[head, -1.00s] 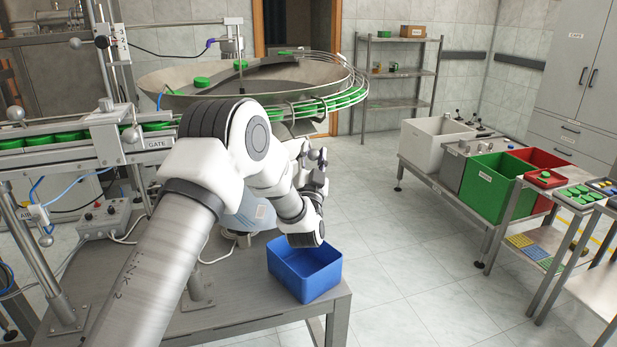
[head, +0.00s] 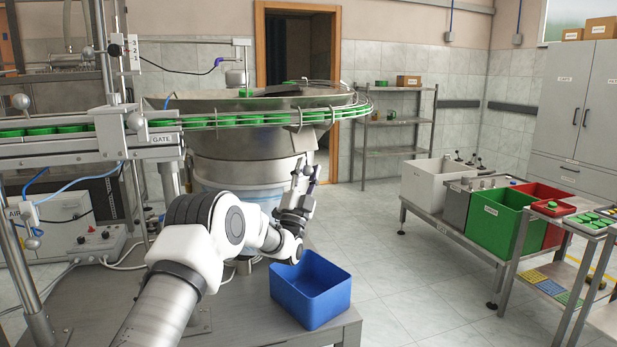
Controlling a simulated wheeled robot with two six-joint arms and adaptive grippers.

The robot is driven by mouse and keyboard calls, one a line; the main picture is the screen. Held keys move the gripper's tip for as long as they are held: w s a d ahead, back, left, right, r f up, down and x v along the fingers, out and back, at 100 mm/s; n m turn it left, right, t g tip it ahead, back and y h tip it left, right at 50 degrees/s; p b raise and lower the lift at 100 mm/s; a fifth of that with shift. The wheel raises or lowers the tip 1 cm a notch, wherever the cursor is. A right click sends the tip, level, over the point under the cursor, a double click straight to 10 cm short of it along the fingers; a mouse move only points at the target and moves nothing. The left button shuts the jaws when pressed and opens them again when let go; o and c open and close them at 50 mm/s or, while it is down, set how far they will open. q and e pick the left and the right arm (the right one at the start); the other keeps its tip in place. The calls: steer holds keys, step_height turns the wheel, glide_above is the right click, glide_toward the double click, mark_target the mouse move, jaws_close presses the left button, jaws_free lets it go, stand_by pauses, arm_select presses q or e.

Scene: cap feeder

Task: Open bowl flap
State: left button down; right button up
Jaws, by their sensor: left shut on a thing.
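The metal feeder bowl (head: 240,143) stands at the back centre, on a pale drum-like base. A small metal flap (head: 305,138) shows on the right of the bowl's side, below the rail. My left gripper (head: 304,168) points upward at the flap's lower edge and is shut on it. The fingers hide the exact place of contact. My right gripper is not in view.
A blue bin (head: 311,289) stands on the grey table (head: 240,325) below my left gripper. The conveyor with green caps (head: 72,128) runs along the left. White (head: 428,185), green (head: 492,222) and red bins stand on the right bench. Open floor lies between.

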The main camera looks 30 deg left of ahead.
arm_select(q)
steer(key=shift+a+r, duration=0.1)
steer(key=shift+r, duration=0.15)
steer(key=c, duration=1.1)
jaws_free()
steer(key=shift+w, duration=0.1)
steer(key=shift+o, duration=1.4)
steer(key=shift+w+f, duration=0.1)
steer(key=shift+w, duration=0.05)
steer(key=shift+w+f, duration=0.15)
steer(key=shift+f, duration=0.05)
steer(key=shift+s+f, duration=0.2)
steer(key=shift+s, duration=0.1)
steer(key=v, duration=1.1)
steer(key=shift+d, duration=0.25)
steer(key=shift+s, duration=0.1)
